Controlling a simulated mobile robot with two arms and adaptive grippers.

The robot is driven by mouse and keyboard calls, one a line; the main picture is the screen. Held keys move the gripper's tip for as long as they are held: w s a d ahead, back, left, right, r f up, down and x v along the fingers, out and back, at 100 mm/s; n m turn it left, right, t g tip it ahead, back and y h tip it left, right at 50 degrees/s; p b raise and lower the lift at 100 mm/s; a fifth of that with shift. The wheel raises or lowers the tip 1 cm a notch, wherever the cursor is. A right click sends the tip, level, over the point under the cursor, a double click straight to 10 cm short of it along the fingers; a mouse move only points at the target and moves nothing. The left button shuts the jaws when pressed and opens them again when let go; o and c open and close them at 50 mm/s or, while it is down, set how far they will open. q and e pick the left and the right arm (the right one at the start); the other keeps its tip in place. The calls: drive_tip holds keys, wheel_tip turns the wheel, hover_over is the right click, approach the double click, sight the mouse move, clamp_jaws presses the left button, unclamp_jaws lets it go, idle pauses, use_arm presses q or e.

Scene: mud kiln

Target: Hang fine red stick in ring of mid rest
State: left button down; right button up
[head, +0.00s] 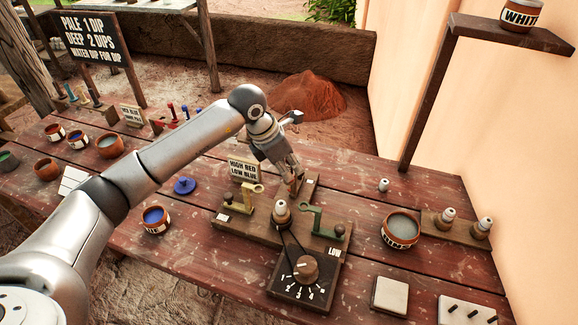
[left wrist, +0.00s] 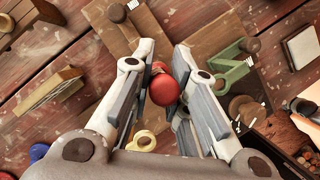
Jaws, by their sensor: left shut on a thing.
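My left gripper (head: 290,178) is over the far part of the wooden rest stand (head: 235,226). In the left wrist view its fingers are shut on the fine red stick (left wrist: 164,90), whose round red end faces the camera. The stick's lower part is hidden. A yellow rest with a ring (head: 242,199) stands on the left of the stand, and a green rest (head: 325,222) on the right by the LOW label. The mid rest's ring is hidden behind the gripper; I cannot tell whether the stick touches it.
A HIGH RED LOW BLUE sign (head: 243,171) stands close left of the gripper. A bottle-like peg (head: 281,213) and a dial (head: 305,269) are in front.

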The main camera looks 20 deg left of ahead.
use_arm(q)
drive_tip(key=shift+f, duration=0.1)
drive_tip(key=c, duration=1.3)
unclamp_jaws()
drive_tip(key=o, duration=0.4)
drive_tip(key=shift+o, duration=0.2)
drive_tip(key=shift+r+p, duration=1.9)
drive_tip(key=shift+r, duration=1.9)
drive_tip(key=shift+f, duration=0.1)
